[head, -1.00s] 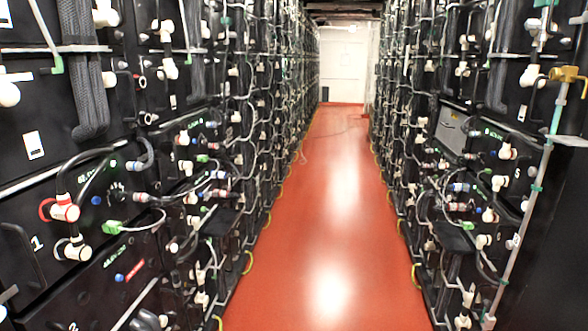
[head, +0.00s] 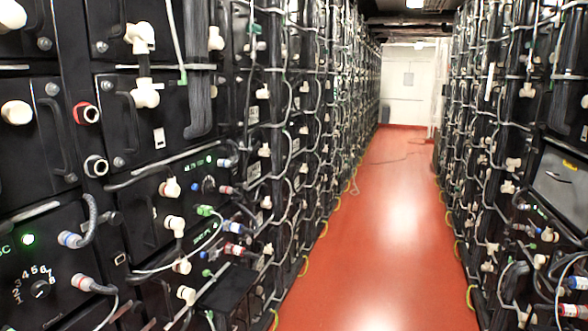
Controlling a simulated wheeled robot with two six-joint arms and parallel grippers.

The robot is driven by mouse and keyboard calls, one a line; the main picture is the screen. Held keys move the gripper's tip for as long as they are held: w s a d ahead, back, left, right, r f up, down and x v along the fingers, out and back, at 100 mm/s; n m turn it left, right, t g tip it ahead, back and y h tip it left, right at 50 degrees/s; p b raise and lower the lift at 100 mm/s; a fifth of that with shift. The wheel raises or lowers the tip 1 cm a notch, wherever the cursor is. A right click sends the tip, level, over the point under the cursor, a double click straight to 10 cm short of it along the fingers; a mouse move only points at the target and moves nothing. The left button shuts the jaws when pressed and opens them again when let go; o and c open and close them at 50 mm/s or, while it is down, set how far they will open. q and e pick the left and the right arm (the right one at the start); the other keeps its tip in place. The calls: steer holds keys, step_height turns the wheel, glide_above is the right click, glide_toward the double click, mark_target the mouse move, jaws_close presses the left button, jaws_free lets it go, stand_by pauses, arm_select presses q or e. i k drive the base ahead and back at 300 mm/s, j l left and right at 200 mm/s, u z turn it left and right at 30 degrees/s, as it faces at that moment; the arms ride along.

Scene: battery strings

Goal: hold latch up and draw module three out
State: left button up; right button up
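Black battery modules fill the rack on the left; one large module (head: 172,110) with a handle is near the middle left. Another module (head: 28,130) stands beside it at the left edge. I see no module marked three, and I cannot make out a latch. A control unit (head: 60,262) at the lower left has a dial numbered around its edge and a lit green light. Neither of my grippers is in view.
Cables and white connectors (head: 145,92) stick out from the left rack. A grey-faced panel (head: 562,180) is at the right edge.

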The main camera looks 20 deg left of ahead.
mark_target(157, 209)
steer(key=i+l+u, duration=0.1)
steer(key=i+u, duration=0.15)
steer(key=i, duration=0.25)
steer(key=i+l+u, duration=0.15)
steer(key=i+u, duration=0.15)
steer(key=i, duration=0.2)
steer(key=i+l+u, duration=0.25)
steer(key=i, duration=0.2)
